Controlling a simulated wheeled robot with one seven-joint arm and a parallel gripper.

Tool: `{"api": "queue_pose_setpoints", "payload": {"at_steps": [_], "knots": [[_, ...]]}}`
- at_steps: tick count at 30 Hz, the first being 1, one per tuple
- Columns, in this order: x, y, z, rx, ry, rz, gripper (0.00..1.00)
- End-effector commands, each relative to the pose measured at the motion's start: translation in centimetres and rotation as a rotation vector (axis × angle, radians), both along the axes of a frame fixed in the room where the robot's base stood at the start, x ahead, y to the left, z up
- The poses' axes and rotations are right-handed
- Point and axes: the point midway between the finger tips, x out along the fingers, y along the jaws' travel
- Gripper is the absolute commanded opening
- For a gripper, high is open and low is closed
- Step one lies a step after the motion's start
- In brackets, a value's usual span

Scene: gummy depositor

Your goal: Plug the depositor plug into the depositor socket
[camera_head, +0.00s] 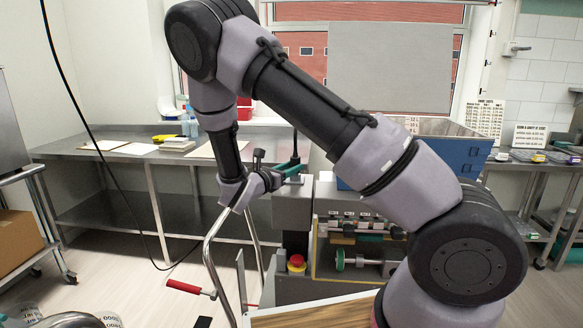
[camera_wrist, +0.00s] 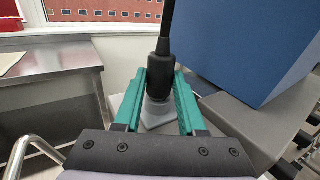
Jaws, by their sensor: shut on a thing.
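My gripper (camera_wrist: 161,84) has teal fingers closed on either side of the black depositor plug (camera_wrist: 160,72), which stands upright with its cable running up. Directly below the plug, a light grey round collar and square base (camera_wrist: 156,122) show between the fingers; this looks like the depositor socket. The plug's lower end meets or overlaps the collar, and I cannot tell how deep it sits. In the head view my gripper (camera_head: 288,167) is over the left end of the machine top, with the dark plug (camera_head: 295,147) rising from it. The contact is too small to judge there.
The blue hopper (camera_head: 450,150) stands on the machine right of my gripper. A red stop button (camera_head: 296,260) is on the machine's front. A steel table (camera_head: 120,152) is behind left.

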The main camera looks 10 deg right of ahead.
Motion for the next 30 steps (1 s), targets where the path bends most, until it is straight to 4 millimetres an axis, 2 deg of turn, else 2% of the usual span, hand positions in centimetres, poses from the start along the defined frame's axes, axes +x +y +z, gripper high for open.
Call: {"api": "queue_pose_setpoints", "payload": {"at_steps": [1, 3, 4, 13, 16, 30], "knots": [[0.0, 0.0, 0.0, 0.0, 0.0, 0.0, 0.43], [0.0, 0.0, 0.0, 0.0, 0.0, 0.0, 0.7], [0.0, 0.0, 0.0, 0.0, 0.0, 0.0, 0.75], [-0.1, 0.1, 0.0, 0.0, 0.0, 0.001, 0.75], [-0.5, 0.7, 0.0, 0.0, 0.0, 0.003, 0.75], [-6.1, 7.0, 0.0, 0.0, -0.001, 0.003, 0.75]]}}
